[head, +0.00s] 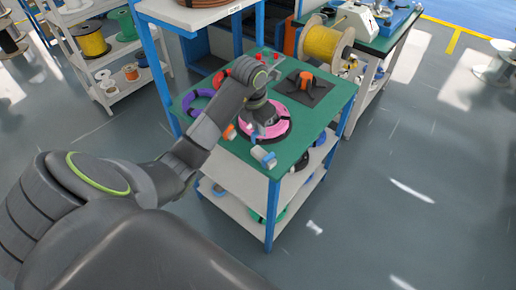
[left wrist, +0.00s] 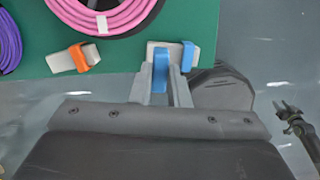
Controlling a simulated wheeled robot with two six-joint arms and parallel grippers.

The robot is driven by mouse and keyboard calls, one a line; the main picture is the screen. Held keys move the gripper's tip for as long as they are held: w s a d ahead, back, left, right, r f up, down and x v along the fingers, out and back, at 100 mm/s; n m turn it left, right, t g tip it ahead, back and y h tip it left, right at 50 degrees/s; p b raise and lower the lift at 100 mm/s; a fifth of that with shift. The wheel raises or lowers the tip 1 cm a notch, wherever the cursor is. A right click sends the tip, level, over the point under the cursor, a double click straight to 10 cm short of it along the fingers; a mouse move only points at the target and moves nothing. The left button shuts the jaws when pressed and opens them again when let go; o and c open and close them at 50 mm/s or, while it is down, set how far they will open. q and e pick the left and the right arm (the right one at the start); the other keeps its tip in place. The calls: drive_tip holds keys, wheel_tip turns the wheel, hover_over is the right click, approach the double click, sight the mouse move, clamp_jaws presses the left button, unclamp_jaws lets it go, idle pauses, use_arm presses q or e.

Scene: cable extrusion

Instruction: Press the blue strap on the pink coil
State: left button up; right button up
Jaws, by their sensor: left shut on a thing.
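The pink coil (head: 265,128) lies near the middle of the green table, with a dark centre and rim. Part of it shows at the top of the left wrist view (left wrist: 100,14). My left gripper (left wrist: 162,72) is shut on a blue strap (left wrist: 160,70), close to the table's front edge. Behind the strap is a pale block (left wrist: 205,57) with a second blue strap (left wrist: 188,56) around it; whether the held strap touches the block is unclear. In the head view my left wrist hides part of the coil. A dark gripper-like part, probably my right gripper (left wrist: 291,114), shows at the right.
A pale block with an orange strap (left wrist: 78,57) lies left of the blue-strapped one. A purple coil (head: 195,100) lies at the table's left. An orange part on a black plate (head: 305,85) stands at the back right. A yellow spool (head: 322,42) stands behind.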

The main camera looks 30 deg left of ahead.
use_arm(q)
drive_tip(key=w+a+r+n+p, duration=0.1)
drive_tip(key=w+a+r+p, duration=0.4)
drive_tip(key=a, duration=0.3)
drive_tip(key=shift+w+d+f+b, duration=0.1)
drive_tip(key=shift+w+f+b, duration=0.05)
drive_tip(key=shift+f+b, duration=1)
drive_tip(key=shift+w+d+f+b, duration=0.1)
drive_tip(key=shift+w+f+b, duration=0.05)
drive_tip(key=shift+f+b, duration=1.05)
drive_tip(key=shift+w+d+f+b, duration=0.15)
drive_tip(key=shift+f+b, duration=0.65)
drive_tip(key=shift+f, duration=0.65)
drive_tip(key=shift+a, duration=0.1)
drive_tip(key=shift+f, duration=0.1)
drive_tip(key=shift+f+b, duration=1.15)
drive_tip(key=shift+f, duration=0.2)
drive_tip(key=shift+f+b, duration=0.5)
drive_tip(key=shift+f, duration=0.1)
